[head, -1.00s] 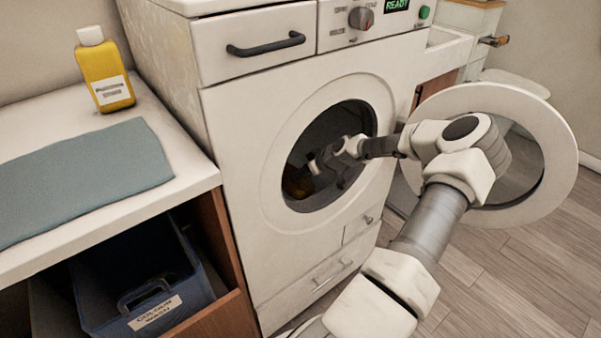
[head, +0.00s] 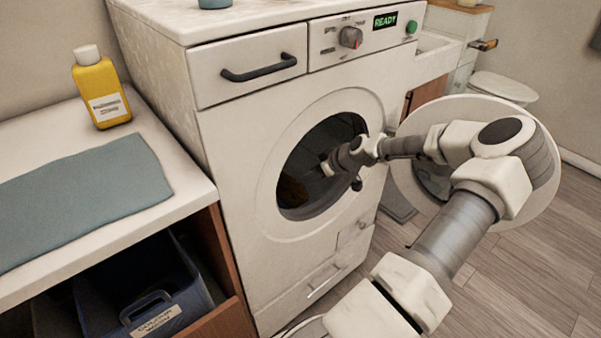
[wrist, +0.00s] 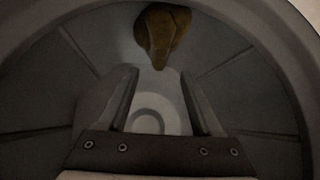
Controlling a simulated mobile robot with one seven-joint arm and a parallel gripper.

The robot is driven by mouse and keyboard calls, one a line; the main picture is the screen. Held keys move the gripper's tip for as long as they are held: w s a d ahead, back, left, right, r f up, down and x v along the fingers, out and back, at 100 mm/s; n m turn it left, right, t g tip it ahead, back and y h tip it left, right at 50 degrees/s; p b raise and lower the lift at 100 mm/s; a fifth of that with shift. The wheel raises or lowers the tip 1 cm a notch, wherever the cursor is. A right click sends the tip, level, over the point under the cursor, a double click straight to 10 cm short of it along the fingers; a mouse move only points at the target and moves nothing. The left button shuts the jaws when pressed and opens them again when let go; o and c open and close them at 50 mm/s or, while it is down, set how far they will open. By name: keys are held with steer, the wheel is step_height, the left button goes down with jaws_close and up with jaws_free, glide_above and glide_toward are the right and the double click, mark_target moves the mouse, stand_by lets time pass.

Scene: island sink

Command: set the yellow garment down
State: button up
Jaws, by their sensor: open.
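The yellow garment (wrist: 162,35) lies bunched in the washing machine drum, at the top middle of the wrist view, dark in the low light. It also shows faintly as a dim yellow-brown patch inside the drum in the head view (head: 292,192). My gripper (wrist: 160,75) is open and empty, its two fingers apart, with the garment beyond the fingertips and a visible gap between. In the head view my gripper is at the door opening of the washing machine (head: 240,140), its fingers largely hidden in the dark of the drum.
The round door (head: 535,205) stands open to the right, behind my arm. The drum's rim surrounds my gripper. Left are a counter with a yellow bottle (head: 101,90) and a grey-blue cloth (head: 85,195), and a blue bin (head: 150,290) below. Floor at right is clear.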

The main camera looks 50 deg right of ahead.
steer(key=shift+p+v, duration=0.3)
steer(key=shift+v, duration=1.2)
